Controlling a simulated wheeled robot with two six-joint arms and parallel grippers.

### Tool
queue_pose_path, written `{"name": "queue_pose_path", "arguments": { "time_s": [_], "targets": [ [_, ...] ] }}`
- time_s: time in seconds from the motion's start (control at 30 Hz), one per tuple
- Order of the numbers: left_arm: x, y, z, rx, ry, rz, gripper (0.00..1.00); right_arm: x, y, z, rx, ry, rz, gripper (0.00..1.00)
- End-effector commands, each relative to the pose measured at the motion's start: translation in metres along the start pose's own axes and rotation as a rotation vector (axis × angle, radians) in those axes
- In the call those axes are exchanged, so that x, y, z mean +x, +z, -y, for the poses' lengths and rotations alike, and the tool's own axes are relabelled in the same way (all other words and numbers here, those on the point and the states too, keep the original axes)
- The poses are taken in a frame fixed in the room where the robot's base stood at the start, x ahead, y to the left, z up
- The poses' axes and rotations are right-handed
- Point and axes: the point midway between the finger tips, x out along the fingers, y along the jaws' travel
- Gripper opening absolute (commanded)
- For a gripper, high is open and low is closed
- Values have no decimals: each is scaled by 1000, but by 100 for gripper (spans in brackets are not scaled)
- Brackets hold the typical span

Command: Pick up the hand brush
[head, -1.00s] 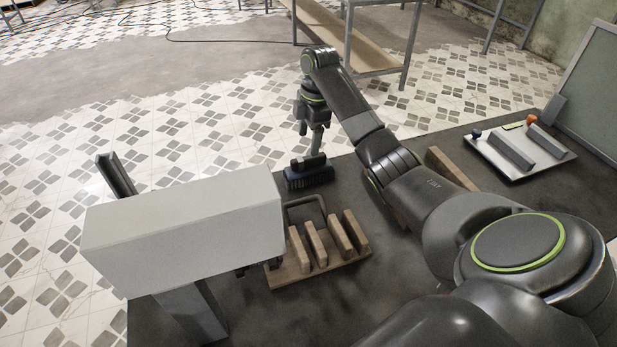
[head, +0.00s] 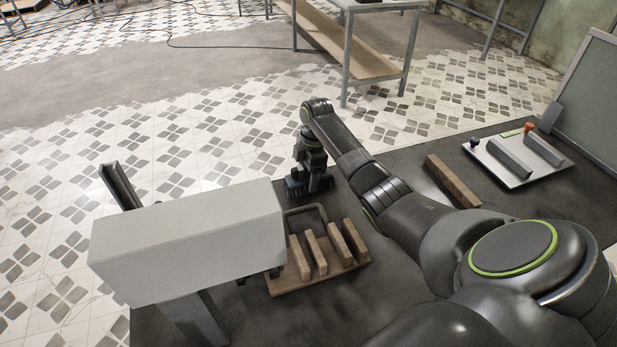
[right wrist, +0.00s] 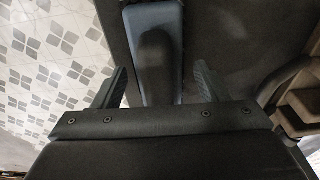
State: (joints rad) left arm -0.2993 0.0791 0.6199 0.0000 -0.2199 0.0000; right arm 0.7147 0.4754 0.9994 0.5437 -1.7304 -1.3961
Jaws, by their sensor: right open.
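The hand brush (head: 294,189) is dark blue-black and rests near the far edge of the dark table, partly hidden by my right gripper (head: 313,188). In the right wrist view, the brush has a blue-grey body (right wrist: 172,14) with a dark rounded handle (right wrist: 156,55). My right gripper (right wrist: 159,74) is open, with one finger on each side of the handle. A gap shows between each finger and the brush. My left gripper is not in the head view.
A wooden rack (head: 330,273) with upright slats and a dark loop handle stands just nearer than the brush. A pale box-shaped fixture (head: 190,245) stands left. A wooden block (head: 452,181) and a white tray (head: 508,174) lie right. Floor lies beyond the table edge.

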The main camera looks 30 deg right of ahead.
Motion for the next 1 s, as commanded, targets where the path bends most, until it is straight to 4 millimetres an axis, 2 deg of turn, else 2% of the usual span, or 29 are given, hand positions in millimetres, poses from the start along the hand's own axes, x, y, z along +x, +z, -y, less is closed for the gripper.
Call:
{"name": "queue_pose_path", "arguments": {
  "time_s": [0.07, 0.43, 0.67, 0.77, 1.0],
  "targets": [
    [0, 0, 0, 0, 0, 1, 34, 0, 0, 0, 0, 0, 0, 65],
    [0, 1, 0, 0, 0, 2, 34, -1, 0, 0, 0, 0, 0, 16],
    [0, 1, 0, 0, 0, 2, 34, -2, 0, 0, 0, 2, 0, 16],
    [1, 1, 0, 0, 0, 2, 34, -9, -1, -1, -1, 4, -1, 16],
    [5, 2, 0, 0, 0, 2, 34, -54, -6, -1, -1, 6, 0, 16]
  ]
}}
